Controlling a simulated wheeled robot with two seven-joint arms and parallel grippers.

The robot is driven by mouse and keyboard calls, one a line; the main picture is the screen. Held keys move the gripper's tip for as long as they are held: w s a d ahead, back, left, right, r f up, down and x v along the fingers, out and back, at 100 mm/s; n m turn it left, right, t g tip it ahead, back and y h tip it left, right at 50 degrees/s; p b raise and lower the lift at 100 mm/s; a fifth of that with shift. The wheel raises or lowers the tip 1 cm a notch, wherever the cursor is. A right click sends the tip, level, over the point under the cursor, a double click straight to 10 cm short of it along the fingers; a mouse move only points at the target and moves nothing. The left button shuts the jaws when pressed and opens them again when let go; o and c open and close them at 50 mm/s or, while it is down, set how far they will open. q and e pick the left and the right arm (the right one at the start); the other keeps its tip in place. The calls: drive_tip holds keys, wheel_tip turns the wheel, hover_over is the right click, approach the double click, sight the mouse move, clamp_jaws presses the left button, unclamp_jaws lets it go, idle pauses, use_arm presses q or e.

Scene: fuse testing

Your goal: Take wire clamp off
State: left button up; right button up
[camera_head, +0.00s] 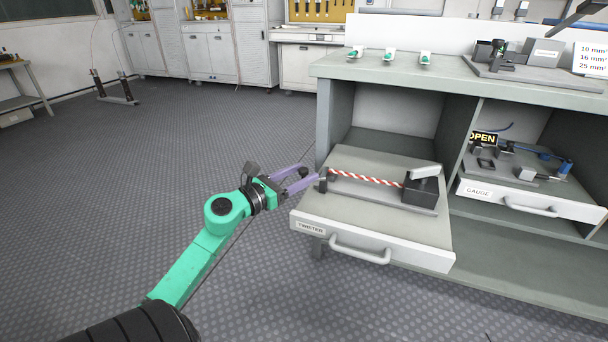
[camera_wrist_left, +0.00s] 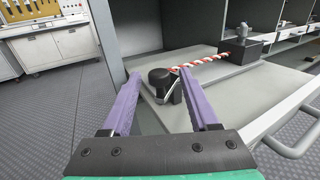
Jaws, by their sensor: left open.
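A black wire clamp (camera_head: 324,180) stands at the left end of a red-and-white twisted wire (camera_head: 365,178) on the twister's grey base plate. In the left wrist view the clamp (camera_wrist_left: 160,78) has a round dark top and a light metal lever. The wire's other end meets a dark block (camera_head: 422,190) with a grey lever. My left gripper (camera_head: 308,178) has purple fingers and is open at the clamp's left side. In the left wrist view its fingertips (camera_wrist_left: 160,74) lie either side of the clamp's top; contact cannot be told. My right gripper is not in view.
The twister sits in a pulled-out drawer (camera_head: 420,256) with a front handle. The bench top (camera_head: 450,84) overhangs both bays.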

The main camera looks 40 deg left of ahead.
use_arm(q)
drive_tip(key=shift+w, duration=0.6)
clamp_jaws()
